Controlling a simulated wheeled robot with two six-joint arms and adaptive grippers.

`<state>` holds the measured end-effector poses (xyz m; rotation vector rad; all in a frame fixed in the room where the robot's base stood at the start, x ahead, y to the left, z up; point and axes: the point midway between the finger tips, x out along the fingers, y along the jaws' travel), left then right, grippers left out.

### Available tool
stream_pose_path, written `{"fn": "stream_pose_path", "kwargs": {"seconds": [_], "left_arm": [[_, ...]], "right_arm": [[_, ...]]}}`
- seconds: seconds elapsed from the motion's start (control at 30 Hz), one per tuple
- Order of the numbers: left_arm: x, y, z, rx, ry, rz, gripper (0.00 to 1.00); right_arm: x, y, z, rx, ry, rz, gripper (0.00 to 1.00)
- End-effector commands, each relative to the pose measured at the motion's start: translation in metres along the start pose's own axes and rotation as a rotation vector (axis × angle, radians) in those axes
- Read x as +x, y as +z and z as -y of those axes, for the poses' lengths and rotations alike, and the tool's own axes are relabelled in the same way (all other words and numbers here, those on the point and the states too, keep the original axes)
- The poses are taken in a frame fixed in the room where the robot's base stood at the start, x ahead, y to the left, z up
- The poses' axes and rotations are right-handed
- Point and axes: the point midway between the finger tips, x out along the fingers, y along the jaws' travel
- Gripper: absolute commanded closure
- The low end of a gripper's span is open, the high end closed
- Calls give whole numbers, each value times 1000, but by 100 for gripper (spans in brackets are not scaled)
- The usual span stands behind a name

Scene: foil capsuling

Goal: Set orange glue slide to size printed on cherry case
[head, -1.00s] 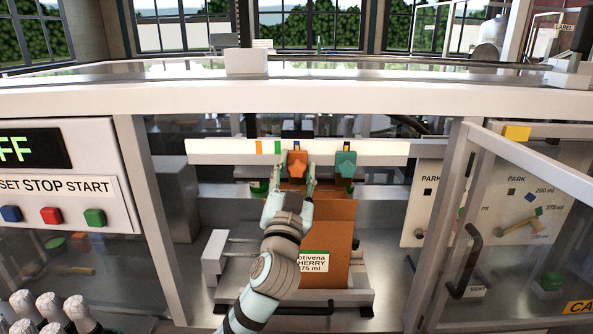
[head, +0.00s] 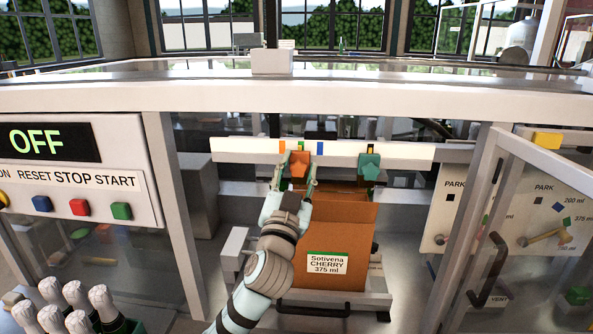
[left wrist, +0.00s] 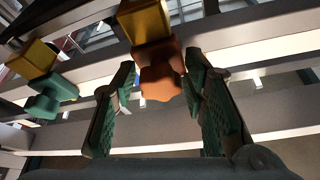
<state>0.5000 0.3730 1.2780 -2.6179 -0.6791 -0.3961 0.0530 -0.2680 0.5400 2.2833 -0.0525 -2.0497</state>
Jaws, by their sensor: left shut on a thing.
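The orange glue slide (head: 299,163) hangs on a white rail (head: 236,149), with the green mark just above it. An orange mark is to its left and a blue mark to its right. My left gripper (head: 298,172) is shut on the slide's orange knob. The wrist view shows the knob (left wrist: 160,80) between the two green-padded fingers (left wrist: 160,100). The cherry case (head: 345,235), an open brown box, stands below the rail; its green-topped label (head: 327,263) reads "Sotivena CHERRY 375 ml". My right gripper is out of view.
A teal slide (head: 370,166) hangs farther right on the rail. On the right, a panel (head: 538,187) bears "PARK", ml sizes, small coloured squares and a lever. The button box (head: 78,175) reads OFF. Foil-topped bottles (head: 78,305) stand front left. A clear door (head: 500,240) is at right.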

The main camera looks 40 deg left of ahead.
Motion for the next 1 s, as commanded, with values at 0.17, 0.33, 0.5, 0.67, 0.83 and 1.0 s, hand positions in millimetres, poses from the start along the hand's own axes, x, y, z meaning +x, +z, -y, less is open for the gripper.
{"fn": "stream_pose_path", "kwargs": {"seconds": [0.17,0.33,0.5,0.67,0.83,1.0], "left_arm": [[0,-1,0,-3,1,-2,51],[0,0,1,-3,0,-1,51],[0,0,1,-3,-1,-1,51],[-1,0,2,-3,-1,-1,51],[-24,1,1,-3,1,0,51],[-61,1,0,-5,0,2,51]], "right_arm": [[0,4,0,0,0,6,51],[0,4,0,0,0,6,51],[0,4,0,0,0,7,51],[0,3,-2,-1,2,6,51],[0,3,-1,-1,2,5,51],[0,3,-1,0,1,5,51]]}}
